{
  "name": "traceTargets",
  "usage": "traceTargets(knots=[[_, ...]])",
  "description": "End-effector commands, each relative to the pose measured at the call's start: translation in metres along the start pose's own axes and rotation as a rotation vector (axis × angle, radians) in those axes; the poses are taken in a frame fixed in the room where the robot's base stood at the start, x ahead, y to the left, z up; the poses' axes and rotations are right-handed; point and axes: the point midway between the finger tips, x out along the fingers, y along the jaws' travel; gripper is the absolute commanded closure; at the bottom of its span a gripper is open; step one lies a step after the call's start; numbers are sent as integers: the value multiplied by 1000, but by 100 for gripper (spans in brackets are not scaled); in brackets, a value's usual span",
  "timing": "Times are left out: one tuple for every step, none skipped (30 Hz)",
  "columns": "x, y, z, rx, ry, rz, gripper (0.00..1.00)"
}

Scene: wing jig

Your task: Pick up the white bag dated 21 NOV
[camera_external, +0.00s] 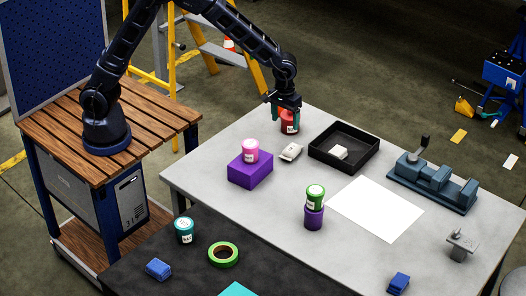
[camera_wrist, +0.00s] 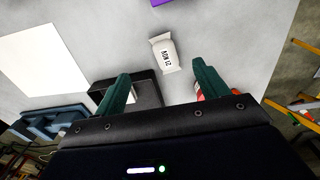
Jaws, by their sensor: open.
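The white bag dated 21 NOV (camera_wrist: 166,54) lies flat on the light grey table, its printed date readable in the wrist view. In the external view the white bag (camera_external: 291,152) lies between the purple box and the black tray. My gripper (camera_external: 284,110) is above the table's back edge, by a red can (camera_external: 289,125), farther back than the bag. Its two green fingers are open and empty in the wrist view (camera_wrist: 160,72), with the bag ahead of the gap and apart from them.
A black tray (camera_external: 372,157) holds another white item (camera_external: 339,152). A purple box (camera_external: 250,173) carries a pink can (camera_external: 250,150). A green can (camera_external: 315,195) stands on a purple one (camera_external: 314,217). A white sheet (camera_external: 376,208) and a blue-grey vise (camera_external: 433,184) lie to the right.

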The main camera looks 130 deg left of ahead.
Motion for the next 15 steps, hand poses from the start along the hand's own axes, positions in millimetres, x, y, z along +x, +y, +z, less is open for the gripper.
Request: traceTargets(knots=[[14,-1,-12,-34,-2,-11,27],[21,0,-18,-51,-3,-16,27],[28,0,-24,-72,-3,-20,27],[34,0,-28,-85,-3,-23,27],[38,-1,-32,-97,-3,-26,27],[42,-1,-36,-111,-3,-28,27],[45,-1,-39,-118,-3,-30,27],[48,-1,-41,-124,-3,-31,27],[50,-1,-42,-130,-3,-33,27],[51,-1,-43,-132,-3,-33,27],[53,-1,-44,-134,-3,-33,27],[55,-1,-44,-135,-3,-34,27],[57,-2,-44,-135,-3,-34,27],[60,-2,-44,-135,-3,-35,27],[64,-2,-44,-135,-4,-36,27]])
